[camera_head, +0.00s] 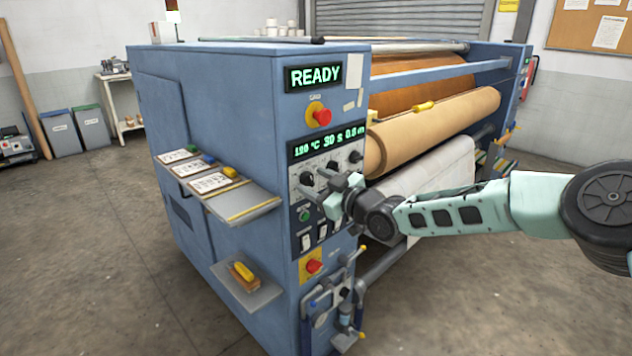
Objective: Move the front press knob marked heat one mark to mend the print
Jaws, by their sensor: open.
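The front control panel of the blue press carries a row of dark round knobs under a green display. The left knob (307,179) sits below the °C reading, the middle knob (333,166) below the seconds, and the right knob (355,157) below the last reading. Their labels are too small to read, so I cannot tell which is marked heat. My gripper (320,188) is open in front of the panel, just below and right of the left knob. Its pale green fingers hide part of the panel. I cannot tell whether they touch a knob.
The upper display (315,75) reads READY. Red stop buttons sit above (321,117) and below (314,267) the knobs. A shelf with clipboards (243,202) and a lower shelf (258,297) jut out left. A brown roll (435,128) lies right.

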